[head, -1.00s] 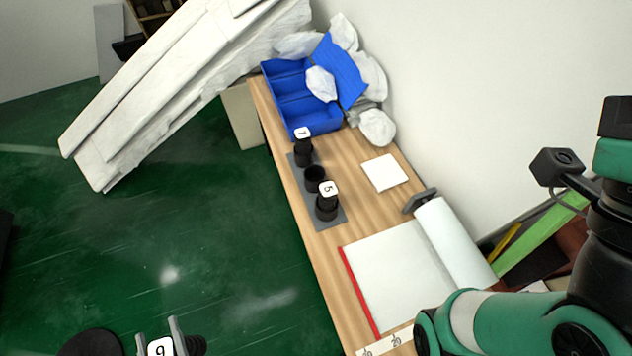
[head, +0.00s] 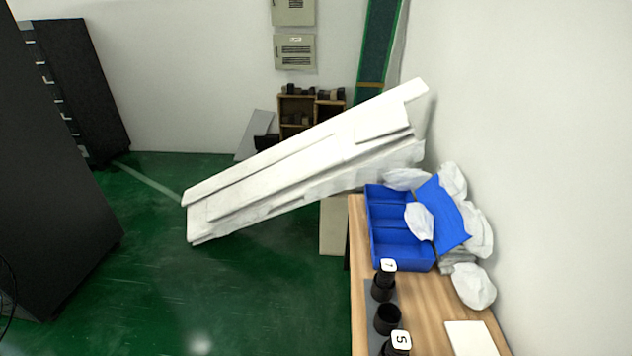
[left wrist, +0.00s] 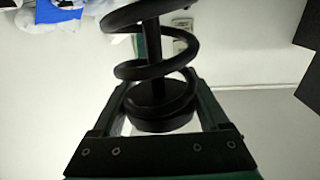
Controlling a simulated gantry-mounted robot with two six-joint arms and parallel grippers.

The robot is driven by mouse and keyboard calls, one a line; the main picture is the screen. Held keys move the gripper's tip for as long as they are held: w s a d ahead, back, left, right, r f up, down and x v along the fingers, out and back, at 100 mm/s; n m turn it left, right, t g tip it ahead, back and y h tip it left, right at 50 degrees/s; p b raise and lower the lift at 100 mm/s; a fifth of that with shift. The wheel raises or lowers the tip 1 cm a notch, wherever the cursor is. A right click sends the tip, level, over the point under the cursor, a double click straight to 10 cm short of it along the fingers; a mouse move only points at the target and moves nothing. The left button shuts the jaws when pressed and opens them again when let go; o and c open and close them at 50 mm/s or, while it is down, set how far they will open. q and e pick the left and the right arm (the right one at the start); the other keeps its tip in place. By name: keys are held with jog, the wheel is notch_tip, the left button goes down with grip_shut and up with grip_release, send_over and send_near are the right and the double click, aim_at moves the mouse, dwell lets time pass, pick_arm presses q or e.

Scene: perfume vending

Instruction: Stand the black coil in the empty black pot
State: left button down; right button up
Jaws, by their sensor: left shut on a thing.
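The black coil (left wrist: 130,68) fills the upper middle of the left wrist view, winding around a dark central rod above a round black base. My left gripper (left wrist: 160,95) is shut on it; the coil's top end is cut off by the frame. In the head view the empty black pot (head: 388,319) stands in the middle of a grey strip (head: 374,297) on the table, its dark mouth open upward. Neither gripper shows in the head view now, so the coil is apart from the pot as far as I can see.
A black pot with a piece tagged 1 (head: 383,284) stands behind the empty pot. A piece tagged 5 (head: 397,347) stands in front, partly cut off. A blue bin (head: 400,253), white crumpled lumps (head: 473,287) and a white square (head: 471,338) are on the wooden table.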

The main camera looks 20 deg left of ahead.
pick_arm(q)
jog(key=w+d+r+m+h, duration=0.35)
jog(key=w+d+h, duration=0.2)
jog(key=d, duration=0.35)
notch_tip(320, 180, up, 15)
jog(key=s+p, duration=0.1)
jog(key=p, duration=2.1)
jog(key=shift+t+p, duration=0.3)
jog(key=shift+y, duration=0.25)
jog(key=shift+r, duration=0.15)
